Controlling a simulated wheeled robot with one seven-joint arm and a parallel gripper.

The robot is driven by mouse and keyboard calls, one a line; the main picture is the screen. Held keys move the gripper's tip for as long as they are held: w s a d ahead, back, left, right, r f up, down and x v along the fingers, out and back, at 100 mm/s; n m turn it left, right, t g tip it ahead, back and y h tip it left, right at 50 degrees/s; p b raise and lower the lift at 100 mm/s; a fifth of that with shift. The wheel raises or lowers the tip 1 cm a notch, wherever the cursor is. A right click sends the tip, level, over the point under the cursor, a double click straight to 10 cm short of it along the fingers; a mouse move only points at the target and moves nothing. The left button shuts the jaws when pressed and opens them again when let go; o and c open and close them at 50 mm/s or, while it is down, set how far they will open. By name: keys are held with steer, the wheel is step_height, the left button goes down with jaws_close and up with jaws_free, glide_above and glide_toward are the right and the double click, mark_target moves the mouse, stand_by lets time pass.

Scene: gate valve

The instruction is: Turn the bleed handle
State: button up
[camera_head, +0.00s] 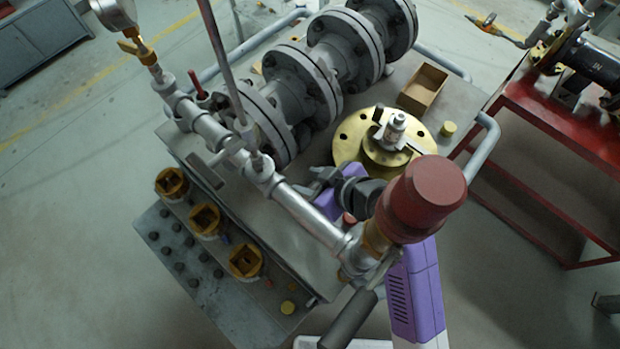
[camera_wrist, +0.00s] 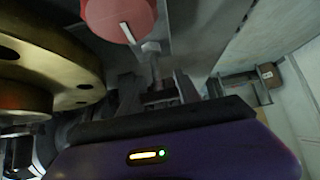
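I cannot tell for certain which part is the bleed handle. A small red-handled lever (camera_head: 197,85) stands by the pipe at the upper left of the head view, and a brass lever (camera_head: 133,46) sits under the gauge. In the wrist view a red round knob (camera_wrist: 118,12) with a metal stem (camera_wrist: 152,58) is ahead of my gripper (camera_wrist: 158,90). Its two dark fingers stand apart, and the stem points toward the gap; contact cannot be made out. In the head view my gripper (camera_head: 322,181) is behind the slanting pipe, partly hidden.
The slanting pipe (camera_head: 305,214) with a big red cap (camera_head: 421,198) crosses in front of my arm. A brass flange (camera_head: 352,138), a grey flanged valve (camera_head: 310,90) and an open box (camera_head: 423,88) are on the bench. A red table (camera_head: 560,140) stands right.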

jaws_close()
